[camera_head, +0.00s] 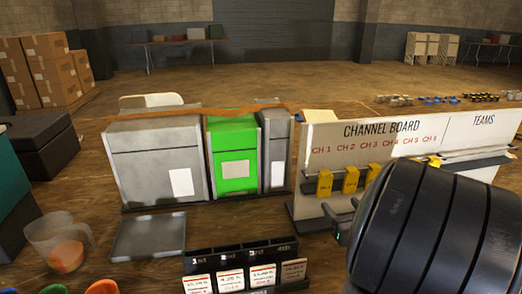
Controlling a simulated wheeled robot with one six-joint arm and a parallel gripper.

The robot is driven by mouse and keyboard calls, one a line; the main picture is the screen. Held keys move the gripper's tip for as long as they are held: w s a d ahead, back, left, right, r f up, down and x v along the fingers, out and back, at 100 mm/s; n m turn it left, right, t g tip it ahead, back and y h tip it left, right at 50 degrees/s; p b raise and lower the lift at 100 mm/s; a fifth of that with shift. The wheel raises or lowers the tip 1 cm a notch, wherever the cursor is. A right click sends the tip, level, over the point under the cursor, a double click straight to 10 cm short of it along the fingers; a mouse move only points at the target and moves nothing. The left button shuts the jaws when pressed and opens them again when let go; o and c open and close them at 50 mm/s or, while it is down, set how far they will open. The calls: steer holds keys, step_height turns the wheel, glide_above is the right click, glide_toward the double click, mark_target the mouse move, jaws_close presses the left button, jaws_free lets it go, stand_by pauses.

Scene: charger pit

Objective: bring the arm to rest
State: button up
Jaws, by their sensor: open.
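My arm's dark ribbed link (435,235) fills the lower right of the head view. Part of my gripper (341,222) shows at the link's left edge, in front of the channel board. It is open, and I see nothing held in the part that shows. Most of it is hidden behind the link.
The channel board (380,130) with yellow tagged items (350,180) stands close behind the arm. Grey and green chargers (232,140), an empty grey tray (150,237) and a black rack of cards (240,250) stand left. A clear jug (62,240) is at lower left.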

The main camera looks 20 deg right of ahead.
mark_target(326, 183)
steer(key=x, duration=1.1)
steer(key=shift+r, duration=0.3)
steer(key=shift+s+r+p, duration=0.1)
steer(key=shift+r+p, duration=0.25)
steer(key=shift+p, duration=0.35)
